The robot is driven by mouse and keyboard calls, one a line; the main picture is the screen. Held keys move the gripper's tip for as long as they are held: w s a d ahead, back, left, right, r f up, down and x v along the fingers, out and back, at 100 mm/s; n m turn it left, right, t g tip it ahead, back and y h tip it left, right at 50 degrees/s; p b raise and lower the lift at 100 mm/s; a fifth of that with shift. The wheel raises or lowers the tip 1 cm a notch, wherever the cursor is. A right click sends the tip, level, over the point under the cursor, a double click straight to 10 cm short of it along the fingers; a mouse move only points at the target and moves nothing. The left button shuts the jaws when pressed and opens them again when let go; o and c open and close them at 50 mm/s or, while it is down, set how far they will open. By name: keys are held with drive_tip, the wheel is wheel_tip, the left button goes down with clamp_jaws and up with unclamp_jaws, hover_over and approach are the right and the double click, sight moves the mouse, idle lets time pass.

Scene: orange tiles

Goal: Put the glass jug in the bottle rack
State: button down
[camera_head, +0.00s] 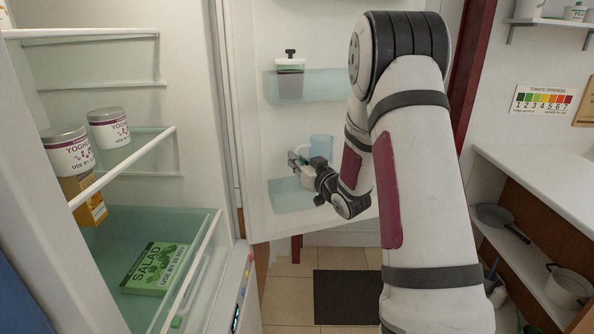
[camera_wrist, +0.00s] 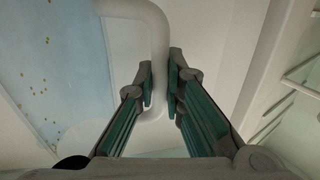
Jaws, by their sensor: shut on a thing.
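The glass jug (camera_head: 321,146) is pale blue and looks upright, near the lower part of the open fridge door. In the wrist view, its pale blue body with yellow specks (camera_wrist: 58,70) is at the left and its whitish handle (camera_wrist: 156,40) runs down between the fingers. My gripper (camera_head: 303,162) is shut on the handle; it also shows in the wrist view (camera_wrist: 161,70). The bottle rack (camera_head: 287,197) is the lower greenish clear bin on the door. The jug appears at or just above its rim; my gripper and forearm hide its base.
A dark-topped bottle (camera_head: 290,82) stands in the upper door bin (camera_head: 325,87). The fridge shelves at left hold yoghurt tubs (camera_head: 108,128), an orange carton (camera_head: 90,203) and a salad pack (camera_head: 157,266). A counter (camera_head: 545,175) with pans below is at right.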

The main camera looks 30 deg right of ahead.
wheel_tip(320, 180, down, 3)
drive_tip(key=shift+r, duration=0.15)
drive_tip(key=shift+w+f, duration=0.2)
drive_tip(key=shift+w, duration=0.05)
drive_tip(key=shift+f, duration=0.15)
drive_tip(key=c, duration=1.7)
unclamp_jaws()
